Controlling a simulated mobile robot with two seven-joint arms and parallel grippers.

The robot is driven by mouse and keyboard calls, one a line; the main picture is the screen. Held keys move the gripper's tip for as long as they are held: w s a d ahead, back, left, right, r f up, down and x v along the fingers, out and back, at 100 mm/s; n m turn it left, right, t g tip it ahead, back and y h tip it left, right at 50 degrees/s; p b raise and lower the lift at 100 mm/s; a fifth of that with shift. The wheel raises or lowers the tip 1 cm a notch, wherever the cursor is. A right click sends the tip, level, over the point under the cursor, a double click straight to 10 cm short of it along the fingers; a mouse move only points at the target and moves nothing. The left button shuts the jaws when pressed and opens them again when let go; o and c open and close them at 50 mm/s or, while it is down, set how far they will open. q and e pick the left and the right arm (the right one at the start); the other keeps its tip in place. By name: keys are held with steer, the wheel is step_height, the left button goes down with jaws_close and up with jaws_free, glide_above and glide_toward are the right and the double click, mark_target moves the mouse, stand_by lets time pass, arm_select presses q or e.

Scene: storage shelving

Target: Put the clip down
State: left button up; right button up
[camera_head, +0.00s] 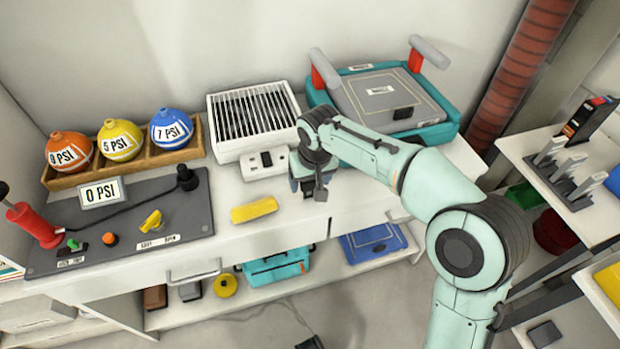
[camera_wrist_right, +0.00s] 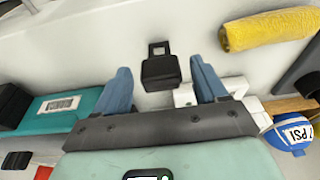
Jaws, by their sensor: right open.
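The clip (camera_wrist_right: 161,72), a small black block with a square loop at one end, shows in the right wrist view on the white worktop. It lies between the fingertips of my right gripper (camera_wrist_right: 163,83), with a gap on each side. The blue fingers are spread open. In the head view the right gripper (camera_head: 314,190) points down over the worktop, in front of the teal case; the clip is mostly hidden there by the gripper. My left gripper is not in view.
A yellow roll-shaped piece (camera_head: 254,210) lies left of the right gripper. A white vented box (camera_head: 253,115) and a teal case (camera_head: 440,131) stand behind. A control panel (camera_head: 130,222) with a lever and knobs fills the left. Worktop (camera_head: 285,229) near the front edge is bare.

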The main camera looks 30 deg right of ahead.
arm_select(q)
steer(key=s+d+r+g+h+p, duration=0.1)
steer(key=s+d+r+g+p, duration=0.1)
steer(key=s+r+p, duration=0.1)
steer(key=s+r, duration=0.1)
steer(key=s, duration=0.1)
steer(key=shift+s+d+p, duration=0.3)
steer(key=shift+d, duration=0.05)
arm_select(e)
steer(key=v, duration=1.2)
steer(key=shift+r, duration=0.15)
